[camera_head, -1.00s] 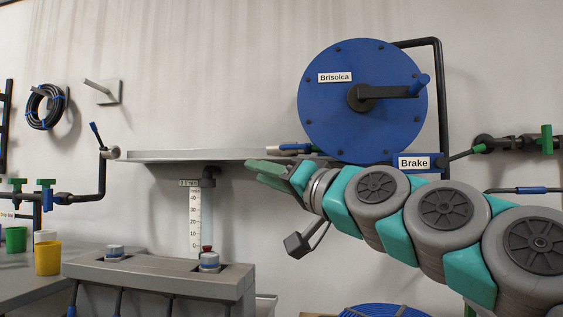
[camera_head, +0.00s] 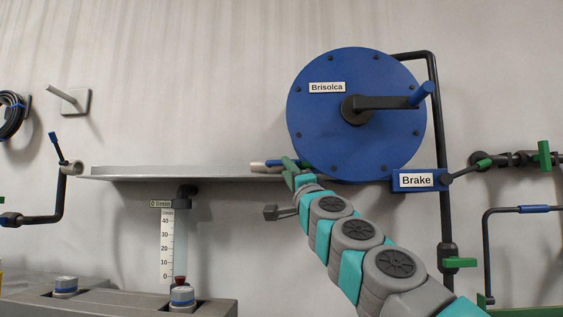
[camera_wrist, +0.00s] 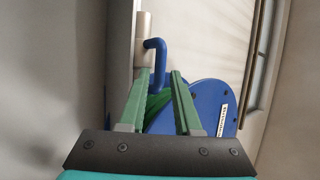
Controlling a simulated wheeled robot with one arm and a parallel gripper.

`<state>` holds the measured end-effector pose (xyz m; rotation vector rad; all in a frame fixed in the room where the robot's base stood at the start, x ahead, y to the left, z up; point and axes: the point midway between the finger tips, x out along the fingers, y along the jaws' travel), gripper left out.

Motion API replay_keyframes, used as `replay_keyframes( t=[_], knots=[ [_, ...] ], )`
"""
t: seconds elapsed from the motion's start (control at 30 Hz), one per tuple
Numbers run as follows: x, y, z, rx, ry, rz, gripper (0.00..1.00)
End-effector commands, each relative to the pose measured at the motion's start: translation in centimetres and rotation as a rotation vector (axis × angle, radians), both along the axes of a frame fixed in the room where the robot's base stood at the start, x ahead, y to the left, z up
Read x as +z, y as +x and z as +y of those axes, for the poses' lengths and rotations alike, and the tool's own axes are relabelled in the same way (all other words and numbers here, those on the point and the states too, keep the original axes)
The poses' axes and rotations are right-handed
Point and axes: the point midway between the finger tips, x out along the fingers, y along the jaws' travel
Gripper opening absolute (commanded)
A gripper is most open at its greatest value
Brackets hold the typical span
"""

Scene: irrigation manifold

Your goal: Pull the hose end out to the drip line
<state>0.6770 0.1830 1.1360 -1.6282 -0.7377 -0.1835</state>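The hose end, with a pale tip and a blue part (camera_head: 273,163), lies at the right end of the grey shelf, beside the blue reel (camera_head: 318,120). In the wrist view a pale cylinder with a bent blue handle (camera_wrist: 157,48) stands just beyond my fingertips. My gripper (camera_head: 289,170) is at the shelf's front edge, close to the hose end. In the wrist view my gripper (camera_wrist: 160,76) has its two green fingers apart, with a green piece, perhaps hose, showing behind them. Contact with the handle cannot be told.
The grey shelf (camera_head: 140,172) is clear to the left, towards a pipe end with a blue-handled valve (camera_head: 66,164). The reel's crank (camera_head: 385,103) sticks out. A blue block labelled Brake (camera_head: 417,180) has a green-tipped lever. A flow gauge (camera_head: 167,240) hangs under the shelf.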

Motion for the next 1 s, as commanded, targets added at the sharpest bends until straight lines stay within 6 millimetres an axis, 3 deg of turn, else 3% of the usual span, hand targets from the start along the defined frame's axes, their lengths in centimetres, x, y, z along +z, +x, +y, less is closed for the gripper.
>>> replay_keyframes(
  t=[0.5, 1.0],
  knots=[
    [1.6, 2.9, 1.4, 0.000, -0.002, 0.005, 0.32],
    [2.3, 3.6, 1.6, -0.001, 0.001, 0.000, 0.32]
  ],
)
